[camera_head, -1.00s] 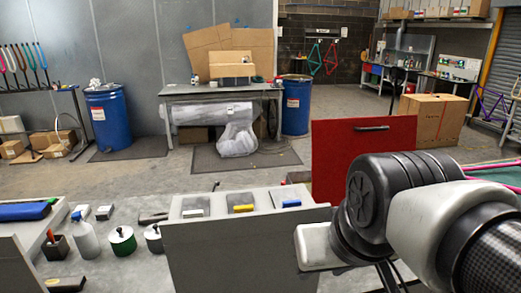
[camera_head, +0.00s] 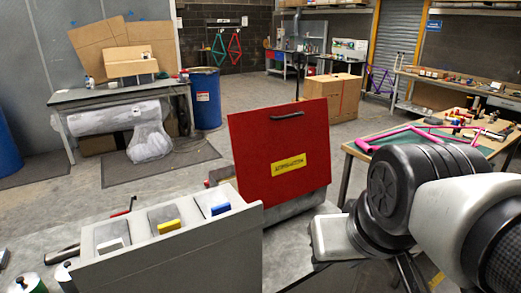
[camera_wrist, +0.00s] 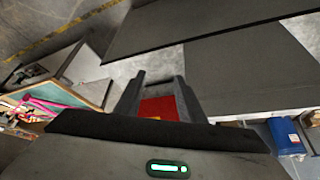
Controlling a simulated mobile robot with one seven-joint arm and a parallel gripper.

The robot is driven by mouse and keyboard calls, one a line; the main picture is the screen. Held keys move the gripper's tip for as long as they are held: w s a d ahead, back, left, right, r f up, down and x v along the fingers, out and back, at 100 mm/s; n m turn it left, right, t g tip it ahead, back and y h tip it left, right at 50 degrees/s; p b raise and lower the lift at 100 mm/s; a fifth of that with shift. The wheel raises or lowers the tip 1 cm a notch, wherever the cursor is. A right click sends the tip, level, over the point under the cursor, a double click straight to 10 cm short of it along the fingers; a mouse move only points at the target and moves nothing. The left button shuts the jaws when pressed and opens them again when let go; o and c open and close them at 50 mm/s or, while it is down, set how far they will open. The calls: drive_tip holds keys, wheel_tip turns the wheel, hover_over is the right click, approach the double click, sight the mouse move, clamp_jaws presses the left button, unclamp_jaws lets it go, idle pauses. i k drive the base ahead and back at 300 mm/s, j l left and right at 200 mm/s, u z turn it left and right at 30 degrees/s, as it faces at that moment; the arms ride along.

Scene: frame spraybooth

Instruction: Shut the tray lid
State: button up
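The red tray lid (camera_head: 280,143) stands upright and open, with a dark handle at its top edge and a yellow label low on its face. It rises from a grey tray (camera_head: 300,204), mostly hidden behind the grey divided bin and my arm. In the wrist view, my gripper (camera_wrist: 160,88) has its two dark fingers apart. Part of the red lid (camera_wrist: 157,106) shows between the fingers, and I cannot tell whether they touch it. In the head view my arm fills the right side and the fingers are not visible.
A grey divided bin (camera_head: 180,256) with white, yellow and blue blocks stands left of the lid. Pots stand at the lower left. A workbench (camera_head: 360,150) with a pink frame (camera_head: 425,138) is behind my arm. Open floor lies beyond the lid.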

sight(281, 153)
drive_tip(key=i+l+u, duration=0.15)
drive_tip(key=l, duration=0.15)
drive_tip(key=i+l+u, duration=0.15)
drive_tip(key=l, duration=0.15)
drive_tip(key=i+l+u, duration=0.1)
drive_tip(key=l, duration=0.2)
drive_tip(key=i+l+u, duration=0.15)
drive_tip(key=l, duration=0.2)
